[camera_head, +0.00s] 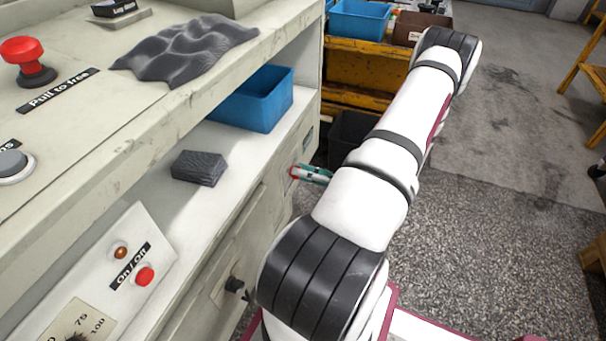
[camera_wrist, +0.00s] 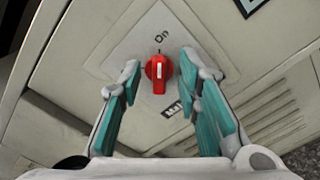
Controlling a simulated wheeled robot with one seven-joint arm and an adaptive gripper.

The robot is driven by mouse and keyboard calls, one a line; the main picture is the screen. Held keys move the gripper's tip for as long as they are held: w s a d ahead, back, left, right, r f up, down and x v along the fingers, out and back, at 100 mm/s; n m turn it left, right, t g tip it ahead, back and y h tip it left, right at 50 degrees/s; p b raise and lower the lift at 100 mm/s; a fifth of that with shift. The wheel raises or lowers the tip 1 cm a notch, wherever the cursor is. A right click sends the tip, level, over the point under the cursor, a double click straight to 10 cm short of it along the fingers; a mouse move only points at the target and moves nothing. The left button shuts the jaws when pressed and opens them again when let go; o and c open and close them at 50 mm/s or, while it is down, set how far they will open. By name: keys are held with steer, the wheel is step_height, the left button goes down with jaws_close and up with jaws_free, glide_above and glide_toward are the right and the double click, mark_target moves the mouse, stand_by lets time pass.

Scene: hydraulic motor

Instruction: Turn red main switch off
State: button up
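The red main switch (camera_wrist: 159,70) is a red rotary knob on a light square plate (camera_wrist: 131,50) on the cabinet's side, seen in the wrist view. Its white mark points up toward the word "On". My gripper (camera_wrist: 160,82) is open, with its teal finger pads on either side of the knob and visible gaps between pads and knob. In the head view my gripper (camera_head: 312,174) is at the cabinet's end face, and a small red bit of the switch (camera_head: 293,172) shows by its fingertips.
My arm crosses the head view along the cabinet. A shelf holds a blue bin (camera_head: 262,100) and a dark block (camera_head: 198,168). A red push button (camera_head: 22,50) and grey cloth (camera_head: 185,50) are on top. A black bin (camera_head: 350,135) stands beyond.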

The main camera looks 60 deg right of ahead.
steer(key=shift+w, duration=0.15)
steer(key=shift+c, duration=0.6)
jaws_close()
steer(key=n+b, duration=0.1)
steer(key=n, duration=0.5)
steer(key=n+b, duration=0.1)
steer(key=n, duration=0.5)
steer(key=n+b, duration=0.2)
steer(key=n, duration=0.4)
steer(key=shift+a, duration=0.3)
